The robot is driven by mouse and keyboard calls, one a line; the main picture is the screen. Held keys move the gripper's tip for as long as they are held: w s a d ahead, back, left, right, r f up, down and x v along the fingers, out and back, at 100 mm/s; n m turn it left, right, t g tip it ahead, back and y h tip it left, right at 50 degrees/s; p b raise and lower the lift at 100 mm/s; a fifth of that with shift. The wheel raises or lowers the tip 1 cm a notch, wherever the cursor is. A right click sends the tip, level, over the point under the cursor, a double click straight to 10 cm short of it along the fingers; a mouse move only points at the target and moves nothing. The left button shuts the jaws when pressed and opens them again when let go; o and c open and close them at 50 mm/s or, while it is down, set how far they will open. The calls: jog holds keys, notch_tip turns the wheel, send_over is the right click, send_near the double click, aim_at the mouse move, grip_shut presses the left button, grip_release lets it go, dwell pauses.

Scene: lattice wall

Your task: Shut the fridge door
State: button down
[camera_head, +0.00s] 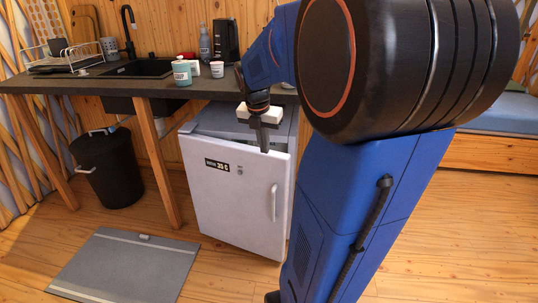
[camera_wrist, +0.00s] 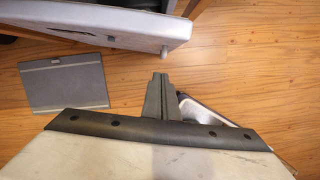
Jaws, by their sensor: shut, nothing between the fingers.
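The white fridge (camera_head: 222,119) stands under the counter. Its door (camera_head: 230,205) has a dark label and a vertical handle (camera_head: 273,203) on the right. The door looks ajar, with a dark gap behind its top edge; how wide is hard to tell. In the wrist view the door (camera_wrist: 110,24) crosses the top left, with the handle (camera_wrist: 164,50) jutting from it. My gripper (camera_head: 264,149) is shut and empty, overlapping the door's top edge in the head view. In the wrist view its fingertips (camera_wrist: 160,77) point toward the door, with floor visible between.
A black bin (camera_head: 108,168) and a wooden counter leg (camera_head: 158,160) stand left of the fridge. A grey mat (camera_head: 128,265) lies on the floor in front. Cups (camera_head: 182,72) and a sink (camera_head: 140,68) are on the counter above. The wooden floor before the door is otherwise clear.

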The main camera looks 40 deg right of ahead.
aim_at(271, 158)
jog(key=x, duration=0.3)
jog(key=d+x, duration=0.1)
jog(key=x, duration=0.3)
jog(key=d+x, duration=0.1)
jog(key=x, duration=0.2)
jog(key=shift+w+r, duration=0.1)
jog(key=shift+w, duration=0.3)
jog(key=shift+w+d, duration=0.4)
jog(key=shift+d, duration=0.45)
jog(key=d, duration=0.2)
jog(key=w+d, duration=0.2)
jog(key=d, duration=0.1)
jog(key=shift+w+d, duration=0.1)
jog(key=shift+d, duration=0.2)
jog(key=shift+a, duration=0.1)
